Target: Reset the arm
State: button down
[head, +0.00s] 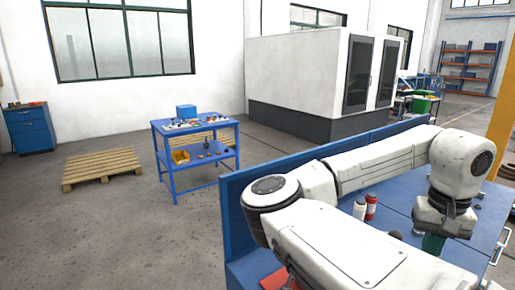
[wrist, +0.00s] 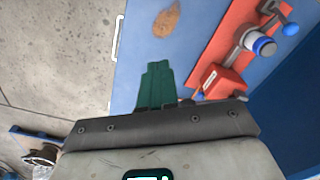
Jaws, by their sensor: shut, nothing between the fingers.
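My gripper (head: 433,243) hangs down at the end of my white arm, above the right part of the blue workbench (head: 400,205) in the head view. In the wrist view its green fingers (wrist: 156,82) are together with nothing between them. The arm is bent, with its forearm reaching across the bench to the right. In the wrist view, a red plate (wrist: 240,38) with a pipe fitting and a blue-knobbed valve lies on the bench to the right of the fingers, apart from them.
A white bottle (head: 360,209) and a red bottle (head: 371,206) stand on the bench behind my arm. A raised blue back panel (head: 290,165) edges the bench.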

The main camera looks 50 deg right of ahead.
jog(key=w+d+r+n+g+h, duration=0.1)
jog(key=w+d+r+n+h, duration=0.15)
jog(key=w+d+h, duration=0.45)
jog(key=w+a+f+n+t+h, duration=0.3)
jog(key=w+f+n, duration=0.1)
jog(key=w, duration=0.4)
jog(key=w+a+f+n+t+y, duration=0.35)
jog(key=w+a+f+n, duration=0.25)
jog(key=w+a+f, duration=0.55)
jog(key=s+a+f+n+y, duration=0.15)
jog(key=a+f, duration=0.25)
jog(key=a, duration=0.4)
jog(key=s+a+f+n+y, duration=0.1)
jog(key=s+a+f+y, duration=0.25)
jog(key=a, duration=0.45)
jog(key=s+a+f+n+y, duration=0.1)
jog(key=s+a+f+y, duration=0.1)
jog(key=a+f, duration=0.35)
jog(key=s+f+m+g+b, duration=0.1)
jog(key=s+f+g+b, duration=0.2)
jog(key=s+f, duration=0.4)
jog(key=shift+s+d+f+g+h, duration=0.2)
jog(key=shift+s+d+g+h, duration=0.15)
jog(key=shift+s+g, duration=0.65)
